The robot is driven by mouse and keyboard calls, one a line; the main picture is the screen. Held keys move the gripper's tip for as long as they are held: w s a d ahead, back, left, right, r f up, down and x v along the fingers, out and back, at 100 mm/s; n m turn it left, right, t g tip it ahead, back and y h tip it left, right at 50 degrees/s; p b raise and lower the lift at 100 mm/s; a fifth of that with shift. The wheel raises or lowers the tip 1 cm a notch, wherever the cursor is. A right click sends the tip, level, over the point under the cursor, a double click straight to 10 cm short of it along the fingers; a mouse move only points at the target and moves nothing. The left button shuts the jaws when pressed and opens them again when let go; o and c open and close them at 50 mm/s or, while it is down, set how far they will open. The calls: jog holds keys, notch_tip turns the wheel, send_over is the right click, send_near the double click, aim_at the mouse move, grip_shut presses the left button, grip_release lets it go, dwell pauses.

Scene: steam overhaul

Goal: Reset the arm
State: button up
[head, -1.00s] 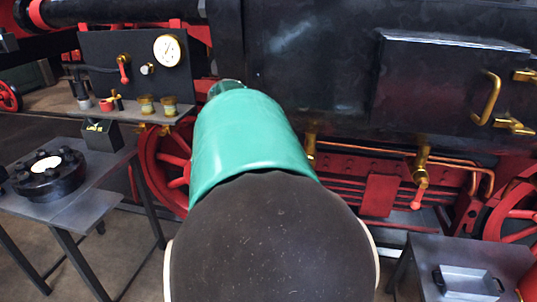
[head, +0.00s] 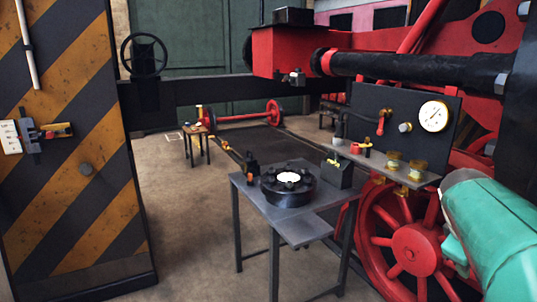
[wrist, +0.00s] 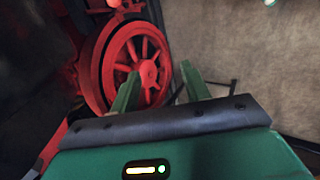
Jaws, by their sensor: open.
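My gripper (wrist: 162,90) shows in the wrist view with its two green fingers apart and nothing between them. Beyond the fingers are a red spoked wheel (wrist: 135,60) and bare floor. In the head view only part of my green arm shows at the right edge, in front of the locomotive; the gripper itself is not visible there.
A grey metal table (head: 310,222) with a black round flanged part (head: 288,188) stands mid-picture. A gauge panel (head: 400,125) and a red wheel (head: 415,250) are on the right. A striped yellow-black panel (head: 75,150) stands left. Floor between panel and table is clear.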

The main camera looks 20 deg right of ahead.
jog(key=w+a+f+m+t+y, duration=0.1)
jog(key=w+a+t, duration=0.1)
jog(key=a, duration=0.7)
jog(key=w+a+f+t+y, duration=0.1)
jog(key=w+a+y, duration=0.1)
jog(key=a, duration=0.7)
jog(key=s+a+f+y, duration=0.1)
jog(key=s+a+f, duration=0.1)
jog(key=a, duration=0.7)
jog(key=s+a+f+m+t+y, duration=0.1)
jog(key=a+f+y, duration=0.1)
jog(key=a, duration=0.6)
jog(key=shift+s+a+f+t+y, duration=0.3)
jog(key=shift+s+a+f, duration=0.05)
jog(key=shift+s+f, duration=0.1)
jog(key=shift+c, duration=1.2)
jog(key=shift+w+d, duration=0.1)
jog(key=shift+d+m, duration=0.1)
jog(key=shift+m, duration=0.2)
